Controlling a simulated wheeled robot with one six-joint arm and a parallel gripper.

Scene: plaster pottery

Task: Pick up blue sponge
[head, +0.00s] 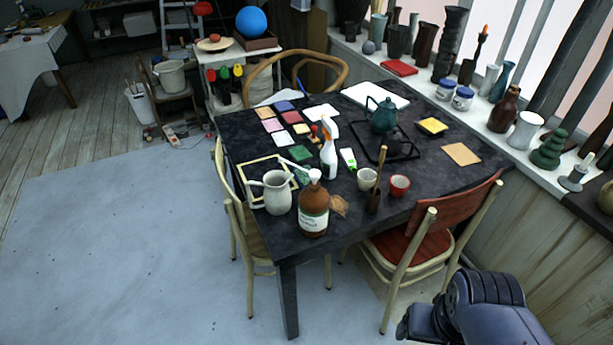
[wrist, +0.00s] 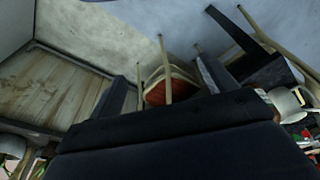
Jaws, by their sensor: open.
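A small flat blue square (head: 284,106) lies among several coloured squares on the dark table (head: 450,182). I cannot tell whether it is a sponge, and no other clearly blue sponge shows. A yellow block (head: 432,126), perhaps a sponge, lies at the table's right. My gripper shows in the wrist view (wrist: 162,82) with two dark fingers spread apart and nothing between them. It is away from the tabletop. In the head view my arm is at the bottom right, in front of the red chair.
A white pitcher (head: 277,193), a brown pump bottle (head: 313,212) and a white spray bottle (head: 329,150) stand near the table's front left. A red-seated chair (head: 420,242) stands at its near right side. The sill (head: 405,85) holds several vases.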

